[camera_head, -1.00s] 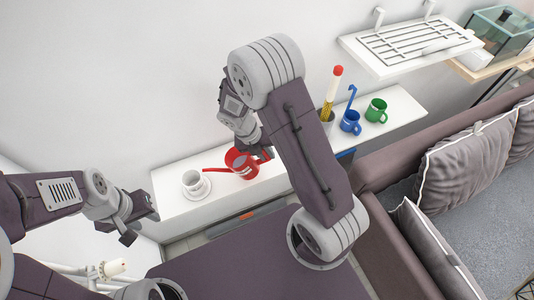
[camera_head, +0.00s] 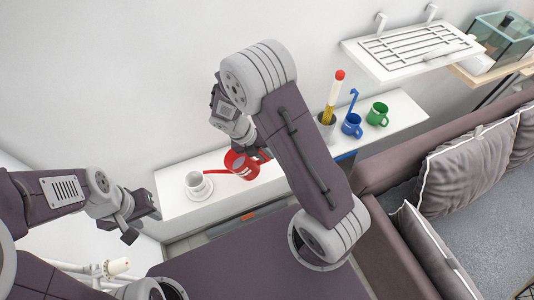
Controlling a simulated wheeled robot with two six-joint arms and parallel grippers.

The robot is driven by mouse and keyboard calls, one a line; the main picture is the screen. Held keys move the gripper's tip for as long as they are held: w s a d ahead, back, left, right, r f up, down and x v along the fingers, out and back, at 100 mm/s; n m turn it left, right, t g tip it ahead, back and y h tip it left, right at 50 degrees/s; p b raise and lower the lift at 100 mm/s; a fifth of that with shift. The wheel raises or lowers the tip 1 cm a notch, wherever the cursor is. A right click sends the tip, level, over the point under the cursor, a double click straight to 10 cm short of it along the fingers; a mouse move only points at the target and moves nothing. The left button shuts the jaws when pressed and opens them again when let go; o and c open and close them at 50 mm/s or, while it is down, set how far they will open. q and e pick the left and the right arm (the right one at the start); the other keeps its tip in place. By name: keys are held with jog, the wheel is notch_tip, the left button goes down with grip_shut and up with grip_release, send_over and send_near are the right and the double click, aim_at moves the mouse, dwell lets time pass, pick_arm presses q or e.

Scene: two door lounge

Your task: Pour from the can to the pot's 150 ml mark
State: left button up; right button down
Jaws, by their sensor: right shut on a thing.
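The red can (camera_head: 240,165) is over the left part of the white shelf, its long spout pointing left. The spout's tip is close to the rim of the white pot (camera_head: 195,184), which stands on a white saucer (camera_head: 200,195). Any marks on the pot and any liquid are too small to see. My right gripper (camera_head: 262,156) is shut on the can at its right side, partly hidden by my own arm. I cannot tell how far the can is raised or tilted. My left gripper (camera_head: 143,224) is open and empty, left of the shelf and the pot.
A white wall rack (camera_head: 410,50) hangs behind. A sofa (camera_head: 465,180) fills the right side.

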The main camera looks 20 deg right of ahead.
jog(key=shift+w+a+r+h+p, duration=0.15)
jog(key=shift+a+r+h+p, duration=0.3)
jog(key=shift+r+p, duration=0.35)
jog(key=shift+a+r, duration=0.1)
jog(key=shift+w+a+r+h+p, duration=0.1)
jog(key=shift+a+r+h+p, duration=0.2)
jog(key=shift+r+p, duration=0.25)
jog(key=shift+w+a+r+g+h+p, duration=0.15)
jog(key=shift+a+r+g+h+p, duration=0.15)
jog(key=shift+a+r+h+p, duration=0.45)
jog(key=shift+a+r, duration=0.1)
jog(key=shift+p, duration=0.35)
dwell(1.1)
jog(key=shift+r+p, duration=0.15)
jog(key=shift+p, duration=0.15)
dwell(0.7)
jog(key=shift+w+a+r+p, duration=0.1)
jog(key=shift+a+r+p, duration=0.35)
jog(key=shift+r, duration=0.1)
